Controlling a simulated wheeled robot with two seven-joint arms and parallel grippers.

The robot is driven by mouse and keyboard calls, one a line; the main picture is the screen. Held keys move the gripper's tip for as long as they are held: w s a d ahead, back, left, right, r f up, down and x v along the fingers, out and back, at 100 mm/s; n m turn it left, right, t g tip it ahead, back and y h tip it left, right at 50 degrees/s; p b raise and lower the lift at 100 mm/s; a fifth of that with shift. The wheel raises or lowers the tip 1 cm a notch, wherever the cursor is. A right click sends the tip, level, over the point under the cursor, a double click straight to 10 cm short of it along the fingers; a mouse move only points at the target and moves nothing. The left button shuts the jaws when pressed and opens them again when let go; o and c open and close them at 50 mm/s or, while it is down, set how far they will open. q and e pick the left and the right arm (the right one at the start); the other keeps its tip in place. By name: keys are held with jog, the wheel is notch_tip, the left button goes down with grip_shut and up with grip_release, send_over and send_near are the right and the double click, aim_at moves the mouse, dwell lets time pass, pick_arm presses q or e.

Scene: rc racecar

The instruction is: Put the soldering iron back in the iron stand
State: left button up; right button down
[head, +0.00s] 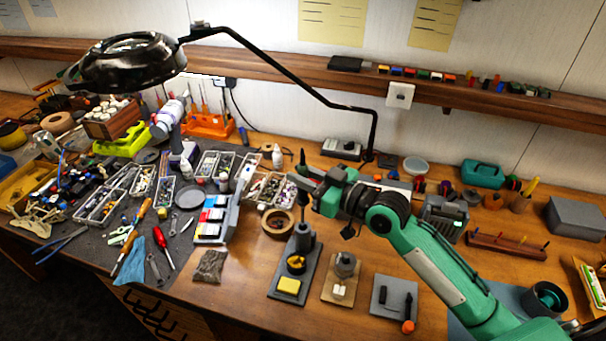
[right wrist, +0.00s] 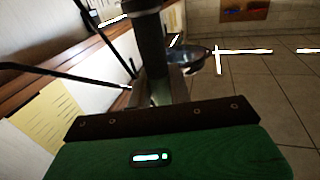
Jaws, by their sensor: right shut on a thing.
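My right gripper (head: 308,187) comes in from the right and is shut on the soldering iron. The iron's dark handle end (head: 302,157) sticks up above the fingers, and the iron looks about upright. In the right wrist view a dark cylinder (right wrist: 151,45), likely the iron's handle, stands between the fingers. The iron stand (head: 278,296) is a dark plate with a yellow sponge and a grey holder, directly below the gripper. The iron's lower end lines up with the holder; I cannot tell whether it is inside. My left gripper is not in view.
A brown block with a grey jar (head: 345,266) and a grey pad (head: 381,303) stand right of the stand. A tape roll (head: 278,223) lies behind left. A magnifier lamp arm (head: 290,75) crosses behind. Tools and parts trays crowd the left mat.

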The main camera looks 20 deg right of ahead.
aim_at(300, 204)
jog(key=shift+f, duration=0.15)
dwell(0.5)
jog(key=shift+f+b, duration=3.1)
jog(key=shift+f, duration=0.7)
jog(key=shift+s+a+f+b, duration=0.1)
jog(key=shift+a+f+b, duration=0.25)
jog(key=shift+f+b, duration=0.25)
jog(key=c, duration=1.2)
grip_release()
jog(key=shift+a, duration=0.1)
jog(key=shift+o, duration=0.4)
jog(key=o, duration=0.3)
jog(key=shift+s, duration=0.1)
